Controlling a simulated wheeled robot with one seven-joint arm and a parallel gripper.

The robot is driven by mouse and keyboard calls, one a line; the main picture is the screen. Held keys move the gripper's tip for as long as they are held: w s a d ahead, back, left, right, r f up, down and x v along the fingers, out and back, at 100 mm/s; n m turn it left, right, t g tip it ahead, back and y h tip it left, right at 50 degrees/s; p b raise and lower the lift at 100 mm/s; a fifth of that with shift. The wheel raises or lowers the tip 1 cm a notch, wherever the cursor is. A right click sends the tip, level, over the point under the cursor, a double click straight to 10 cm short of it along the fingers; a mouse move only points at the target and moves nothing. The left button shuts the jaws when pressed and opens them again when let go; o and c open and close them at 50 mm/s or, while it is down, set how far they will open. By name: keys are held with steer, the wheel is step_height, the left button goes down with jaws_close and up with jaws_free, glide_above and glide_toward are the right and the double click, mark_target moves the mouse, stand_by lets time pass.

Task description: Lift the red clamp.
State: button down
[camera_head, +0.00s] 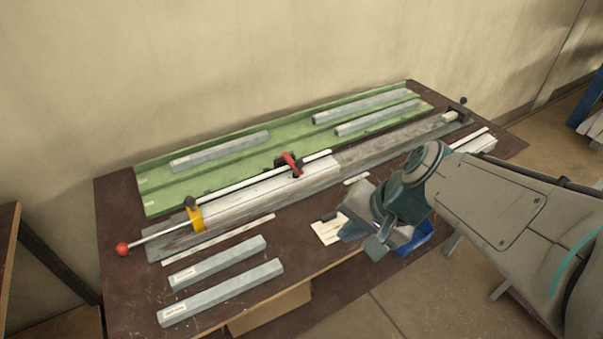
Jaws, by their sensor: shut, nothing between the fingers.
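The red clamp (291,163) is a small red lever on a dark body. It sits on the long rail near the middle of the bench, at the near edge of the green tray. My gripper (357,236) hangs over the front of the bench, to the right of and nearer than the clamp, well apart from it. Its fingers are small in view and partly hidden by my wrist; it is shut and holds nothing.
The green tray (225,171) at the back holds several grey profiles. A yellow block (196,218) and a red knob (122,249) are at the rail's left end. Two loose profiles (220,292) lie front left. A paper card (327,232) lies beside my gripper.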

steer(key=w+a+f+m+y+b, duration=0.3)
steer(key=w+a+f+m+y, duration=0.1)
steer(key=w+a+m, duration=0.15)
steer(key=m+t+b, duration=0.8)
steer(key=m+t, duration=0.1)
steer(key=m, duration=1)
glide_toward(292, 162)
steer(key=shift+h, duration=0.4)
steer(key=f, duration=0.1)
steer(key=a+f, duration=0.1)
steer(key=f, duration=0.1)
steer(key=w+f, duration=0.1)
steer(key=f, duration=0.1)
steer(key=shift+w+a, duration=0.1)
steer(key=shift+a, duration=0.2)
steer(key=shift+r+p, duration=0.15)
steer(key=shift+p, duration=0.2)
